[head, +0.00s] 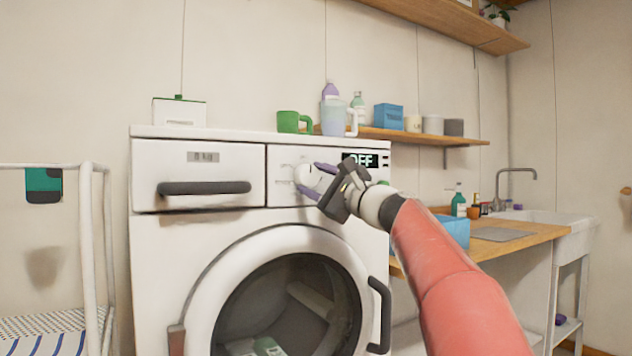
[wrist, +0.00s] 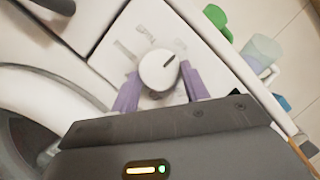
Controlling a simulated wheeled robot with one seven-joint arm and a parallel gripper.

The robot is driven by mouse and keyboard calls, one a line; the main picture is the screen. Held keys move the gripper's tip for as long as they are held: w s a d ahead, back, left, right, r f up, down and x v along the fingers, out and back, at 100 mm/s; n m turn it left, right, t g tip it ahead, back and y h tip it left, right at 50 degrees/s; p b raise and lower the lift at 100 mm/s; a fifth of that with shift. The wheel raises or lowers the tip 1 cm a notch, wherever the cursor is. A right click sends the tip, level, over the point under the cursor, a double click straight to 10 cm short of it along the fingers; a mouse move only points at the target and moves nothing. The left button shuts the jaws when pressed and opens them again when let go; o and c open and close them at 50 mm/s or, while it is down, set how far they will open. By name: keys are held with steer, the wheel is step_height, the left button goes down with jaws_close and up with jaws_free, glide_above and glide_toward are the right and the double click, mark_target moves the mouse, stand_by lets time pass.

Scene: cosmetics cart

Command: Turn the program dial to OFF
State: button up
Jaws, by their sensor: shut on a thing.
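The white program dial (head: 303,174) is on the washing machine's front panel, left of the display (head: 360,160), which reads OFF. In the wrist view the dial (wrist: 158,70) has a dark pointer mark toward its upper right. Faint labels (wrist: 135,48) around it are too blurred to read. My gripper (head: 315,179) reaches in from the right. Its purple fingers (wrist: 188,82) stand on either side of the dial, shut on it. The fingers and gripper hide part of the dial's surroundings.
The washing machine (head: 200,227) has a drawer handle (head: 205,188) left of the dial and a round door (head: 295,240) below. A green mug (head: 288,121), a clear jug (head: 334,118) and bottles stand above. A white rack (head: 88,230) is at the left.

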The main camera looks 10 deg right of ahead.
steer(key=shift+n, duration=0.3)
steer(key=o, duration=1)
steer(key=b+v, duration=0.2)
steer(key=v, duration=0.6)
steer(key=shift+r+b, duration=0.15)
steer(key=shift+b, duration=0.15)
